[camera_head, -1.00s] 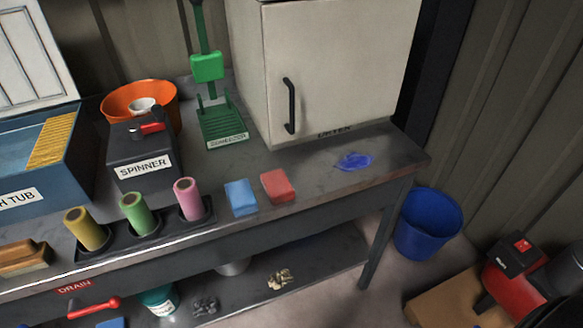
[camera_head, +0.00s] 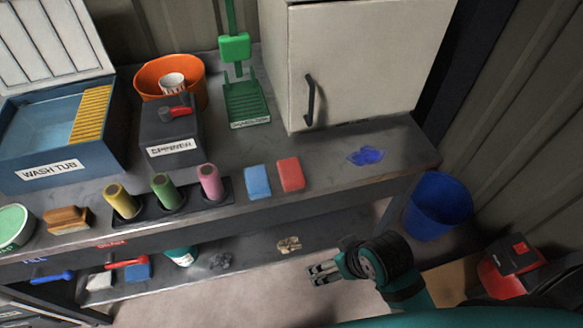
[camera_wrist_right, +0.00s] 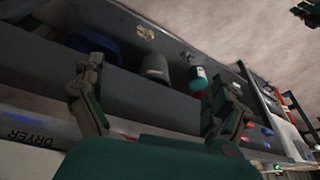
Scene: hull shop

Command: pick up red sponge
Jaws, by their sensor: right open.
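The red sponge (camera_head: 290,174) lies flat on the bench top near its front edge, right beside the blue sponge (camera_head: 257,182). My right gripper (camera_head: 316,274) is open and empty in the head view, in front of the bench and lower in the picture than the red sponge. It is clear of the sponge. In the right wrist view my open fingers (camera_wrist_right: 155,110) frame the bench front and the lower shelf; I cannot make out the red sponge there.
A holder with yellow, green and pink rolls (camera_head: 209,183) stands left of the sponges. The dryer cabinet (camera_head: 362,60) stands behind them, and a blue smear (camera_head: 366,156) lies to the right.

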